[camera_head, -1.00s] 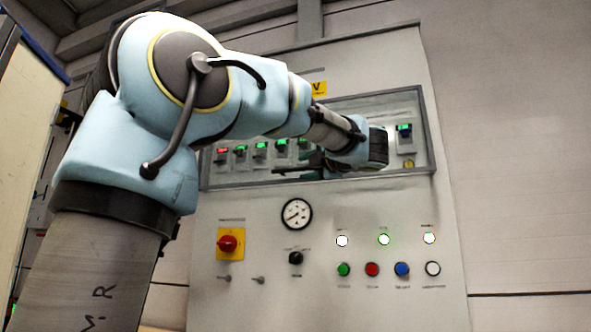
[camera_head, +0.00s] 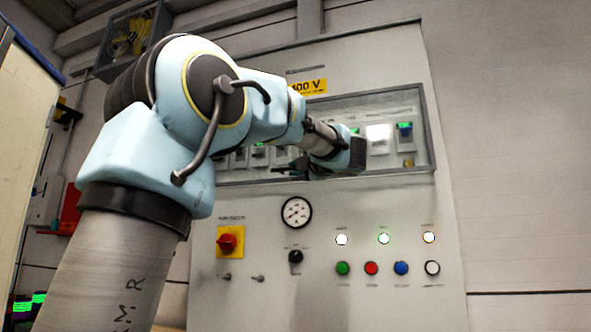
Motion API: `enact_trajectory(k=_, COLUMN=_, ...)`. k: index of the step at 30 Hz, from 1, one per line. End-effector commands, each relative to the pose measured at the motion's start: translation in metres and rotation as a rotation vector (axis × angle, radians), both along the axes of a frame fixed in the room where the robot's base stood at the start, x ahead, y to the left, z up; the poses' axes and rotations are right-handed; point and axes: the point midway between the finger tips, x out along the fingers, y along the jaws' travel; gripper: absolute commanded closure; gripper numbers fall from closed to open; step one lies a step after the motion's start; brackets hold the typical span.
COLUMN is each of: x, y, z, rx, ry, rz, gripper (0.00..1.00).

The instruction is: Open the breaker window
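The breaker window (camera_head: 350,108) is a wide, grey-framed clear pane across the upper part of the control cabinet. A row of breakers with green indicators shows through it. Its frame looks flush with the cabinet, but I cannot tell whether it is slightly ajar. My arm reaches across the left half of the window and hides part of it. My gripper (camera_head: 290,168) is at the window's lower edge, near the middle, with dark finger parts pointing left. It is small and partly hidden, so I cannot tell its opening or any contact.
Below the window are a round gauge (camera_head: 296,212), a red rotary switch (camera_head: 227,241) on a yellow plate, a black knob (camera_head: 295,257), lamps and several push buttons (camera_head: 371,268). A yellow voltage sign (camera_head: 309,87) is above. A pale cabinet (camera_head: 27,125) stands at far left.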

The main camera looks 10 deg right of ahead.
Motion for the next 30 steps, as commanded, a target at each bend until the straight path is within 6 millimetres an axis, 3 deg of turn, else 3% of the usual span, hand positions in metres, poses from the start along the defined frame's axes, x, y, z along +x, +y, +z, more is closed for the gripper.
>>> enact_trajectory(k=4, x=-0.0001, y=0.0, z=0.0, rx=0.0, ry=0.0, rz=0.0, gripper=1.0)
enact_trajectory(k=30, x=-0.0001, y=-0.0002, z=-0.0005, rx=0.0, ry=0.001, rz=0.0, gripper=1.0)
